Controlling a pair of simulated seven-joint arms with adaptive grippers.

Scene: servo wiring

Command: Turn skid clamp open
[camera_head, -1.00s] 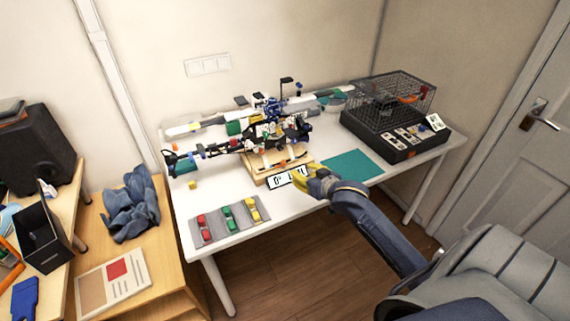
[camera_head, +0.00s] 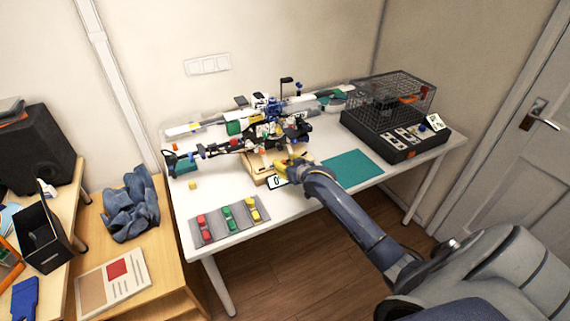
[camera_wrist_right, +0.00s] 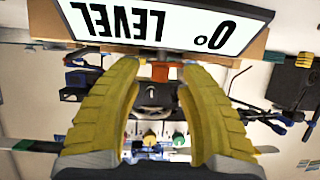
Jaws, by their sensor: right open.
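A dark helicopter-like model (camera_head: 270,110) sits on a wooden stand (camera_head: 255,168) at the table's middle. My right gripper (camera_head: 288,165) is at the front of the stand, partly over a white sign (camera_head: 275,183). In the right wrist view the yellow fingers of my right gripper (camera_wrist_right: 157,110) are spread, with a gap between them. The sign reads "0° LEVEL" upside down there (camera_wrist_right: 160,25). An orange-red block (camera_wrist_right: 160,71) and a dark round part (camera_wrist_right: 155,95) show between and beyond the fingers. I cannot tell which part is the skid clamp. My left gripper is not in view.
A grey tray (camera_head: 229,222) with red, green and yellow pieces lies at the table's front left. A green mat (camera_head: 352,169) lies to the right. A black wire cage unit (camera_head: 390,110) stands at the back right. A small yellow cube (camera_head: 193,185) lies at left.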

